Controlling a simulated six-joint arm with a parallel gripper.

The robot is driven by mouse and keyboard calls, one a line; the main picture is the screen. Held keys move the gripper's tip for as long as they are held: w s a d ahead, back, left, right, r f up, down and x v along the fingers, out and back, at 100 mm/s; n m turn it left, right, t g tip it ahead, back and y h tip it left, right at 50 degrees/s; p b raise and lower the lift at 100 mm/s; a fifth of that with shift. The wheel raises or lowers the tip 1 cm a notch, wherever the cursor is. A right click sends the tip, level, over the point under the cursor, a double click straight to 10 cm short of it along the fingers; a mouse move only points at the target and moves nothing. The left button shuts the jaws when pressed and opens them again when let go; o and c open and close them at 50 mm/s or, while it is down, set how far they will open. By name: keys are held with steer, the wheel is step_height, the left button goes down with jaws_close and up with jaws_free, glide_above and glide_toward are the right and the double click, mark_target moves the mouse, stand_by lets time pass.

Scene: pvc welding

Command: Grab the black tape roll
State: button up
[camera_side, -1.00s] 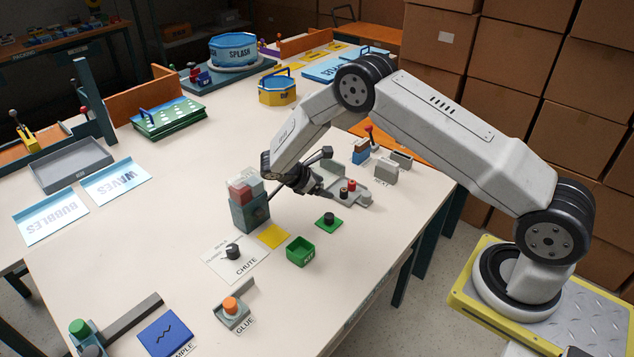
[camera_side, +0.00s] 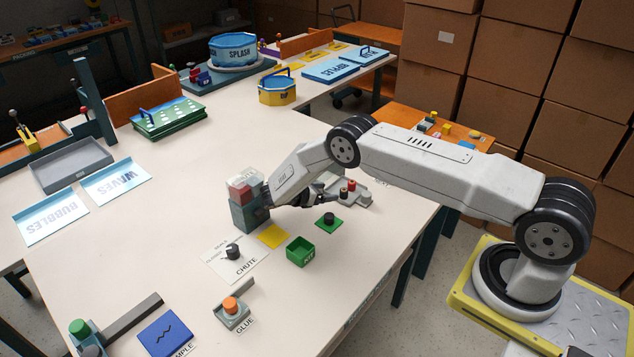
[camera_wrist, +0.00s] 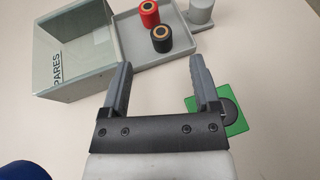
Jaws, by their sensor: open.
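The black tape roll (camera_wrist: 161,39) stands on a grey tray (camera_wrist: 188,47) in the wrist view, with a pale core facing up. A red roll (camera_wrist: 149,13) stands beside it. In the side view the black roll (camera_side: 344,193) shows small on the tray, near the red roll (camera_side: 351,186). My gripper (camera_wrist: 160,63) is open and empty. In the wrist view its fingertips lie just short of the black roll, which appears between them and beyond. In the side view my gripper (camera_side: 322,195) is low, left of the roll, partly hidden by my arm.
A pale open box (camera_wrist: 75,50) marked "PARES" adjoins the tray on the left. A green pad (camera_wrist: 235,115) with a dark round piece lies by the right finger. A green bin (camera_side: 300,251) and a teal dispenser (camera_side: 249,214) stand nearby. A grey cylinder (camera_wrist: 201,12) stands beyond.

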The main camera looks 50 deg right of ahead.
mark_target(344, 190)
steer(key=shift+x, duration=3.5)
jaws_close()
